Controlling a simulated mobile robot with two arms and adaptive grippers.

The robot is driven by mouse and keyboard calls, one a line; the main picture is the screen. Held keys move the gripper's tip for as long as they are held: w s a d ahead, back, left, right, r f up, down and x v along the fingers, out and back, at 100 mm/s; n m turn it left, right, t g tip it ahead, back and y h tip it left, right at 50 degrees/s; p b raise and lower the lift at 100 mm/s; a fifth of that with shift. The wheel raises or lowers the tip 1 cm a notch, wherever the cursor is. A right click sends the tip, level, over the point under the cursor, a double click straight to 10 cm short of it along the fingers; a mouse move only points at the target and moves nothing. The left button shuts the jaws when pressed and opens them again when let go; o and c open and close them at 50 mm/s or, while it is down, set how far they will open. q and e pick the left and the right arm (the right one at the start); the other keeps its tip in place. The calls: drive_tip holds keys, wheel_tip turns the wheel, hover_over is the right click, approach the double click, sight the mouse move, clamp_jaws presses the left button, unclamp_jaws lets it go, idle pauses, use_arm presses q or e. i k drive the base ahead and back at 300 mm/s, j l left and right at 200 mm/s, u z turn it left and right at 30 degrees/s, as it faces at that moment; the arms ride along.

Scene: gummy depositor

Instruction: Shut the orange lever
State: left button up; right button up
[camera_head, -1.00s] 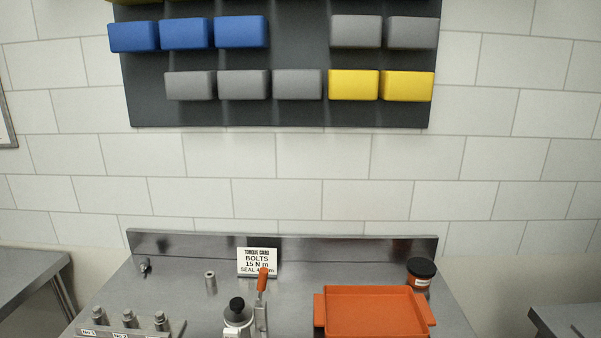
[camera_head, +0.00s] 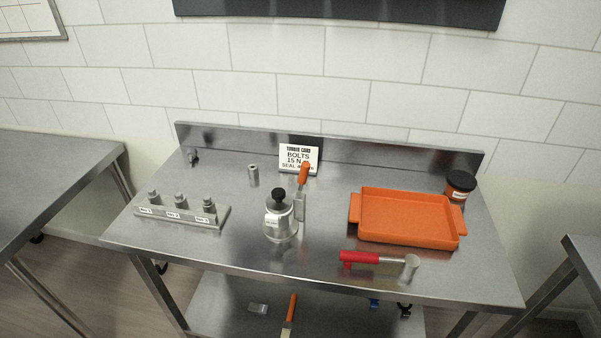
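The orange lever (camera_head: 304,173) stands roughly upright, leaning slightly, on a metal bracket at the right side of a small steel depositor (camera_head: 280,222). The depositor has a black knob (camera_head: 279,195) on top and a white label on its front. It stands near the middle of the steel table (camera_head: 225,245). The lever's tip overlaps the lower right of a white sign in the picture. Neither of my grippers shows in the head view.
An orange tray (camera_head: 408,238) and a black-lidded jar (camera_head: 459,187) are at the right. A red-handled tool (camera_head: 376,259) lies in front of the tray. A labelled rack with several metal pieces (camera_head: 180,217) is at the left. The sign (camera_head: 298,157) stands behind. Side tables flank this one.

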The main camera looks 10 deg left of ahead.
sight(306, 167)
drive_tip(key=i+j, duration=0.1)
drive_tip(key=j, duration=0.2)
drive_tip(key=i+j, duration=0.15)
drive_tip(key=j, duration=0.2)
drive_tip(key=i+j, duration=0.1)
drive_tip(key=j, duration=0.2)
drive_tip(key=i+j, duration=0.15)
drive_tip(key=j, duration=0.2)
drive_tip(key=z, duration=0.05)
